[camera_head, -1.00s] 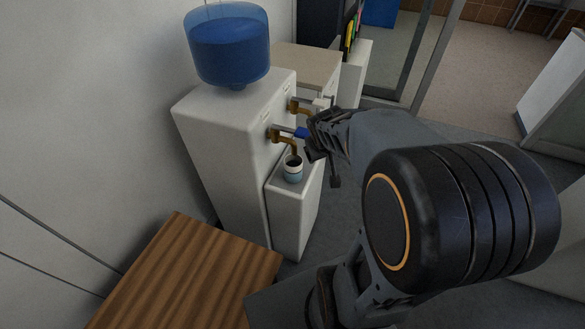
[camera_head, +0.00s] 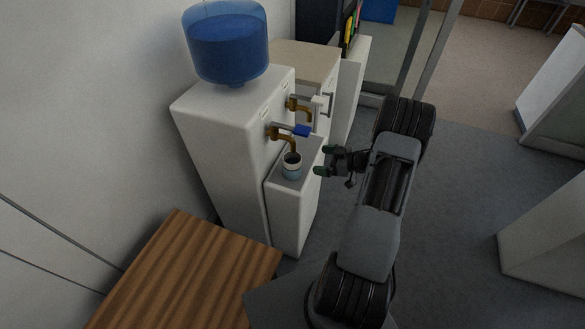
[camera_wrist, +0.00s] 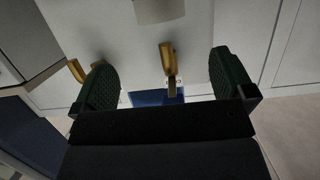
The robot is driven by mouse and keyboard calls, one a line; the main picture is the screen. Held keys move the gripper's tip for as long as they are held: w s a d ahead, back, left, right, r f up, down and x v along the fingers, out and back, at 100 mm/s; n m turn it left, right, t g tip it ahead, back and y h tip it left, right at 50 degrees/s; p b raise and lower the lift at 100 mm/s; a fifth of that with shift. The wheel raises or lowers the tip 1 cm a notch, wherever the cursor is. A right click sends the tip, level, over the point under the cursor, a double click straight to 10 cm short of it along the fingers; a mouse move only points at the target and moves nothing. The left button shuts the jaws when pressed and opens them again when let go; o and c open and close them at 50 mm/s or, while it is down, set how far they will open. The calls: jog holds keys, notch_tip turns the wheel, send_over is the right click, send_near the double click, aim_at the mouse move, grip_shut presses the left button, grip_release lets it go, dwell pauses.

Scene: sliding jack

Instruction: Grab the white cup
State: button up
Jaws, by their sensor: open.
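A pale rounded shape at the top edge there looks like part of the cup, cut off by the frame.
The brass tap (camera_head: 284,139) with a blue handle (camera_head: 301,131) hangs directly over the cup. A second tap (camera_head: 301,108) with a white handle is behind it. A wooden table (camera_head: 190,275) is at lower left.

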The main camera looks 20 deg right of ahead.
aim_at(285, 157)
jog(key=p+x, duration=0.1)
jog(key=x, duration=1.1)
jog(key=shift+w+a+f+p, duration=0.15)
jog(key=shift+f+p, duration=0.05)
jog(key=shift+p, duration=0.1)
jog(key=shift+c, duration=0.2)
jog(key=shift+r, duration=0.1)
jog(key=c, duration=1.4)
